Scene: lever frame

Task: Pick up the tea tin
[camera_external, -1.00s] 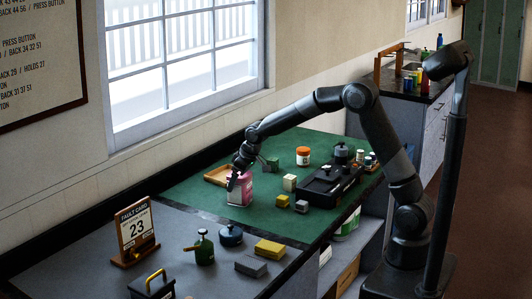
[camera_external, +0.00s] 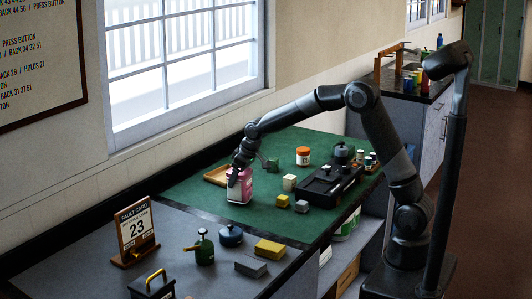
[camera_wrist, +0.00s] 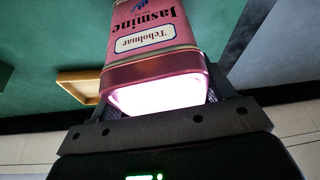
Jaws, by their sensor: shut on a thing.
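The tea tin (camera_external: 240,188) is pink with a white label and stands on the green mat near its front left part. In the wrist view the tin (camera_wrist: 152,45) shows the words "Jasmine" and "Teholmar", upside down. My gripper (camera_external: 240,173) is at the top of the tin, coming from above. In the wrist view my gripper (camera_wrist: 160,106) has its jaws on both sides of the tin's end, shut on it. I cannot tell whether the tin's bottom is clear of the mat.
A wooden tray (camera_external: 216,175) lies just behind the tin. A black tray (camera_external: 330,184) stands to the right, with small blocks (camera_external: 283,201) before it. An orange-lidded jar (camera_external: 303,156) stands farther back. A green oil can (camera_external: 204,248) and a blue pot (camera_external: 231,236) stand on the grey counter in front.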

